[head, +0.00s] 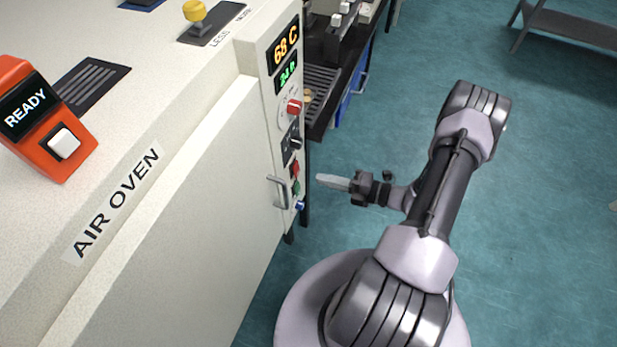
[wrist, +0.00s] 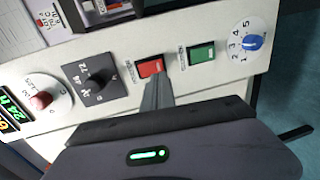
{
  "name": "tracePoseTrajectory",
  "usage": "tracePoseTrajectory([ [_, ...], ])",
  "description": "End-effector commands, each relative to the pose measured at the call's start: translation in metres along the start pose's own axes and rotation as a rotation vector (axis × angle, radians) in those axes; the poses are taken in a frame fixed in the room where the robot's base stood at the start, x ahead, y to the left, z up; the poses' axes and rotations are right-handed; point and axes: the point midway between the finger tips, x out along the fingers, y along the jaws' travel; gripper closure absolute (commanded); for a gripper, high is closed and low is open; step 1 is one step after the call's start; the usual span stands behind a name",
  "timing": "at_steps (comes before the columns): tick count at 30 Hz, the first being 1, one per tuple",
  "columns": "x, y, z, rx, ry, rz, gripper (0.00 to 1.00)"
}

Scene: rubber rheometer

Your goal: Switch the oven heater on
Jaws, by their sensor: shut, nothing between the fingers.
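The air oven (head: 170,200) stands at the left of the head view, its control panel (head: 285,140) facing my arm. The panel has a red rocker switch (wrist: 150,66) and a green rocker switch (wrist: 200,53) side by side. Their small labels are too small to read, so I cannot tell which is the heater's. In the head view, the red switch (head: 295,168) sits above the green one (head: 296,187). My gripper (head: 322,179) is shut and empty, pointing at the panel with a small gap. In the wrist view, its fingertips (wrist: 157,80) overlap the lower edge of the red switch.
A pink-red knob (wrist: 40,101), a black knob (wrist: 97,85) and a blue dial (wrist: 253,42) share the panel. The display (head: 284,47) reads 68 C. A door handle (head: 279,190) juts out beside the switches. Open floor (head: 540,200) lies to the right.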

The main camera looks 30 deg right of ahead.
Motion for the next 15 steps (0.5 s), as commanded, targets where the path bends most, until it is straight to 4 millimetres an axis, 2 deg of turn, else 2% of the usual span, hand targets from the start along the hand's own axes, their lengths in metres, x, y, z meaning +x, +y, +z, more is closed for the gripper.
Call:
tracePoseTrajectory([
  [3, 0.024, -0.003, -0.001, 0.000, 0.004, 0.000, 1.00],
  [7, 0.043, -0.002, -0.001, -0.001, 0.003, 0.000, 1.00],
  [15, 0.055, 0.000, 0.000, -0.001, -0.001, 0.000, 1.00],
])
